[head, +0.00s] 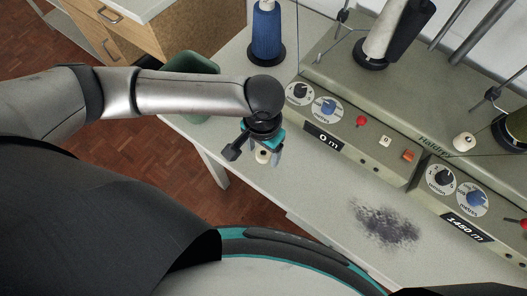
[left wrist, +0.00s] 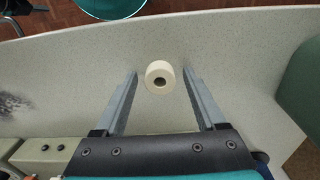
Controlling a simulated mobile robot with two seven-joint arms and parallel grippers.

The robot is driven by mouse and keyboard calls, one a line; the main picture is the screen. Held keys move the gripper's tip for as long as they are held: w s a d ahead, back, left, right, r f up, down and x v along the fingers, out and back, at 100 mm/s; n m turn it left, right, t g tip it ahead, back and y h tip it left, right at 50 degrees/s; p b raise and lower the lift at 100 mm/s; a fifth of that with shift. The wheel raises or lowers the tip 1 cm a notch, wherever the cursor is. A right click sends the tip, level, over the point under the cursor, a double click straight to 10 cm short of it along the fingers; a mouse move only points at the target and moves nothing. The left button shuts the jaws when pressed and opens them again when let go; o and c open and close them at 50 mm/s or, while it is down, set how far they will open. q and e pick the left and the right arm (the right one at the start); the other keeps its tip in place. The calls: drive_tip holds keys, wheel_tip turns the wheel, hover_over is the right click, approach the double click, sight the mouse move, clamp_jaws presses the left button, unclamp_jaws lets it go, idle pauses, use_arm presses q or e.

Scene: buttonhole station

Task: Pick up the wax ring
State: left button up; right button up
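The wax ring is a small cream-coloured ring with a dark hole; in the left wrist view the wax ring (left wrist: 160,77) sits on the table between the tips of my left gripper (left wrist: 161,82). The fingers are apart on either side of it, with a gap on each side. In the head view the left gripper (head: 254,152) hangs over the left end of the table, and the wax ring (head: 263,156) shows partly behind the fingers. My right gripper is in neither view.
The winding machine (head: 350,148) with dials and knobs stands along the back of the table (head: 325,205). A blue thread cone (head: 267,38) stands behind the gripper. A green bin (head: 190,68) is beyond the arm. A dark smudge (head: 387,226) marks the table. The table's front is clear.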

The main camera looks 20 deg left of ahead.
use_arm(q)
clamp_jaws()
idle(0.3)
